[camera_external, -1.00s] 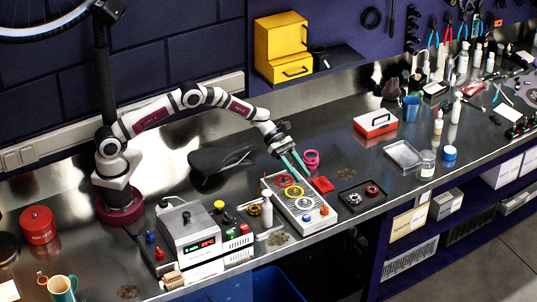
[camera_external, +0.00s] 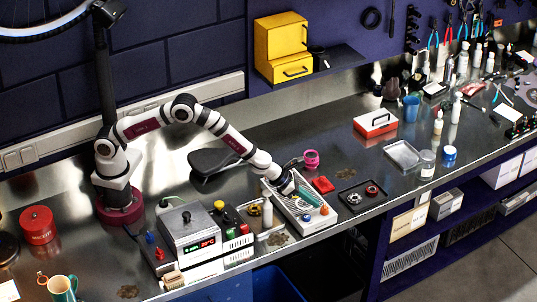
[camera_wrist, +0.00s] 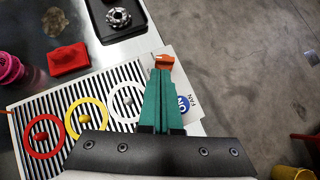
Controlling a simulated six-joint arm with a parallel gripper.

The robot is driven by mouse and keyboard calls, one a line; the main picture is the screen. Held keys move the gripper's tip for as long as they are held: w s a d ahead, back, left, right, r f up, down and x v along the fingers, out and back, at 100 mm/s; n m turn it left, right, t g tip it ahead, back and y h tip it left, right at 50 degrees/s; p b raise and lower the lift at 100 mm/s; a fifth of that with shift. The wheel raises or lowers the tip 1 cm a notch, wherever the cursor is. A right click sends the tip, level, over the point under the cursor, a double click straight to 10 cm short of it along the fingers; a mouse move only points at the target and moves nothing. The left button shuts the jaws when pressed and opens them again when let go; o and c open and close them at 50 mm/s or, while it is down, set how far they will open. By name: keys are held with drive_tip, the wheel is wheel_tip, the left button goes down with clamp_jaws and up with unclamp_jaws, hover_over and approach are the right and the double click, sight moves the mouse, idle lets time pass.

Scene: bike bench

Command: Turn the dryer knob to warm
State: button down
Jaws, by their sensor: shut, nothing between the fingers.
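The dryer (camera_wrist: 100,84) is a flat white unit with a black-slatted top, at the bench front in the external view. Its orange knob (camera_wrist: 164,62) is at the right end, and it also shows in the external view (camera_external: 324,209). My gripper (camera_wrist: 160,74) has teal fingers, closed together and empty. Their tips are at the orange knob and hide part of it; I cannot tell whether they touch. A blue round "ON FAN" button (camera_wrist: 184,103) is partly hidden beside the fingers. Any warm mark is not readable.
Red (camera_wrist: 22,133), yellow (camera_wrist: 73,116) and white (camera_wrist: 116,103) rings lie on the slats. A red block (camera_wrist: 68,60), pink cup (camera_wrist: 8,68) and black parts tray (camera_wrist: 92,22) are behind. A heater box (camera_external: 192,232) stands left.

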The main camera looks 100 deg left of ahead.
drive_tip(key=shift+w+a+f, duration=0.15)
drive_tip(key=shift+w+f, duration=0.25)
drive_tip(key=shift+f, duration=0.05)
